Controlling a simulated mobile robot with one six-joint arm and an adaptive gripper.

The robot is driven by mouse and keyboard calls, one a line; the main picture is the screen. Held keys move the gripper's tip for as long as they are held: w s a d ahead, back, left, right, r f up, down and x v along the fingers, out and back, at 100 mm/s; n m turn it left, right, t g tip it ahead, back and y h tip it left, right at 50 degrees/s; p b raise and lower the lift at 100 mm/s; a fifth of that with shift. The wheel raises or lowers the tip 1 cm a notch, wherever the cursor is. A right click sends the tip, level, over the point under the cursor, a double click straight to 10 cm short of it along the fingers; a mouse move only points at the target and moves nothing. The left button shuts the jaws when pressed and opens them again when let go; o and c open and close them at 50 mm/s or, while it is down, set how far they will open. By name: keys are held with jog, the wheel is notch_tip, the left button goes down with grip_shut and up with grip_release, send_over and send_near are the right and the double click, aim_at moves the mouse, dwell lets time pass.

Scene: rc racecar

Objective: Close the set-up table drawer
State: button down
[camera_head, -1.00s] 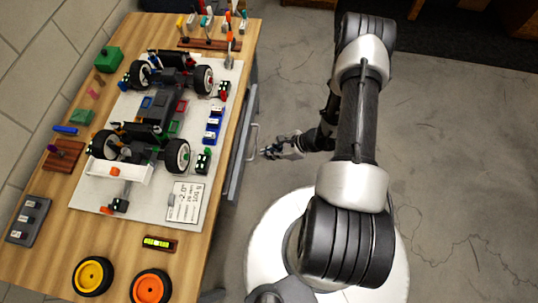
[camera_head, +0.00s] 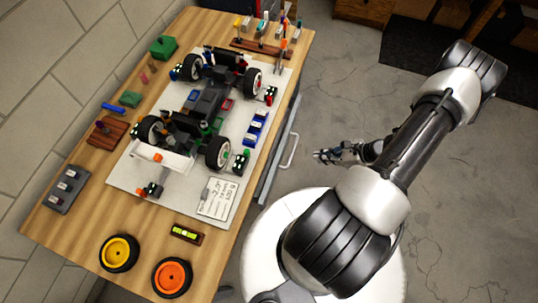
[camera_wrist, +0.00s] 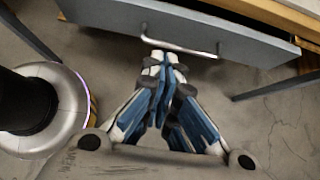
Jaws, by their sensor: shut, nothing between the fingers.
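The set-up table (camera_head: 215,270) has a wooden top. Its grey drawer front (camera_head: 275,172) shows along the table's right side and juts a little past the top's edge. The drawer's bar handle (camera_head: 291,150) points toward my gripper (camera_head: 318,156), which is apart from it, to its right. In the wrist view the drawer front (camera_wrist: 235,45) crosses the top, with the handle (camera_wrist: 185,48) just beyond the fingertips of my gripper (camera_wrist: 165,60). The fingers are together and hold nothing. The inside of the drawer is hidden.
A racecar (camera_head: 210,105) stands on a white mat (camera_head: 125,182) on the table. Two wheels, yellow (camera_head: 119,252) and orange (camera_head: 172,277), lie near the front edge. A tool rack (camera_head: 262,48) is at the back. The floor (camera_head: 470,190) to the right is clear.

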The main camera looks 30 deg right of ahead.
jog(key=shift+w+a+r+b+x, duration=0.25)
jog(key=shift+b+x, duration=0.3)
jog(key=shift+x, duration=1.55)
jog(key=shift+w+a+r+b+x, duration=0.15)
jog(key=shift+r+b+x, duration=0.3)
jog(key=shift+x, duration=1.65)
jog(key=shift+w+a+r+b+x, duration=0.2)
jog(key=shift+b+x, duration=0.45)
jog(key=shift+x, duration=1.45)
